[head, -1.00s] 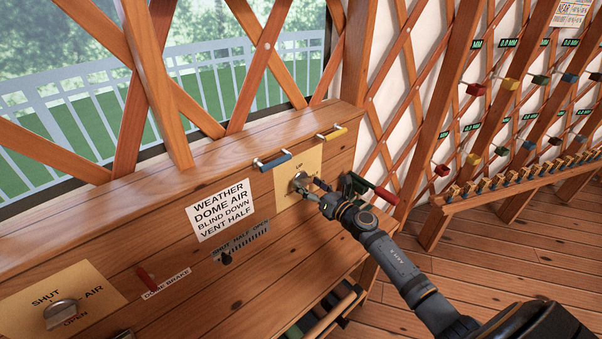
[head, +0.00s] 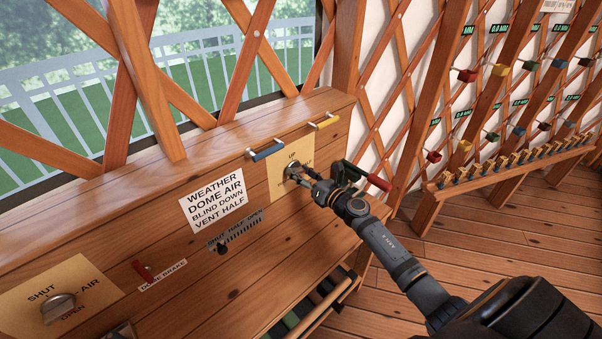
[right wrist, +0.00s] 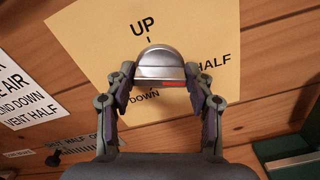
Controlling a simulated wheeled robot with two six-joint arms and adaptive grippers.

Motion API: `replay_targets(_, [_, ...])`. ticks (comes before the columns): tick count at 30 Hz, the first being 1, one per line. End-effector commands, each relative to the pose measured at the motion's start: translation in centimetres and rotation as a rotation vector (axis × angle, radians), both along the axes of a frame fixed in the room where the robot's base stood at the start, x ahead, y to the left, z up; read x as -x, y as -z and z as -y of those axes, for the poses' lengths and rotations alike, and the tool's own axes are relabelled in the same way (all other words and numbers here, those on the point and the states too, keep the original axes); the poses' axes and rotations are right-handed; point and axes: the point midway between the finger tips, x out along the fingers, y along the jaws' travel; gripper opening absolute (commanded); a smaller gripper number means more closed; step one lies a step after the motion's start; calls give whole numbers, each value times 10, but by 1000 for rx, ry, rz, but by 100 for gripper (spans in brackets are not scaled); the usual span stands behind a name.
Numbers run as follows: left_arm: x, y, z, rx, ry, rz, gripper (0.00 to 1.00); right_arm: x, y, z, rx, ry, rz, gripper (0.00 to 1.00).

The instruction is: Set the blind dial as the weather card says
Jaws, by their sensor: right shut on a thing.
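The blind dial (head: 291,170) is a silver knob on a pale yellow plate, marked UP, HALF and DOWN in the right wrist view. My right gripper (right wrist: 158,88) is shut on the dial knob (right wrist: 158,66), one finger on each side. The knob's red mark (right wrist: 174,84) shows at its lower right edge, on the side of HALF and DOWN; I cannot tell its exact setting. The white weather card (head: 213,199) left of the plate reads DOME AIR, BLIND DOWN, VENT HALF. My left gripper is out of view.
A SHUT/AIR/OPEN dial (head: 58,308) is at lower left. A red dome brake lever (head: 143,271) and a vent slider (head: 222,248) sit between. Blue (head: 266,152) and yellow (head: 324,121) handles are above. A red-handled crank (head: 372,180) is close right of my gripper.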

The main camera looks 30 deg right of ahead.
Motion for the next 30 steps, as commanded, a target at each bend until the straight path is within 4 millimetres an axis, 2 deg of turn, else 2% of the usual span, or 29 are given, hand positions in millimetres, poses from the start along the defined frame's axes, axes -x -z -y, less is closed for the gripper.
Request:
replay_targets(8, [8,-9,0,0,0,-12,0,0,-2,1,-148,1,-38,22])
replay_targets(30, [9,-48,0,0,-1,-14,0,-1,-1,2,-820,1,-216,22])
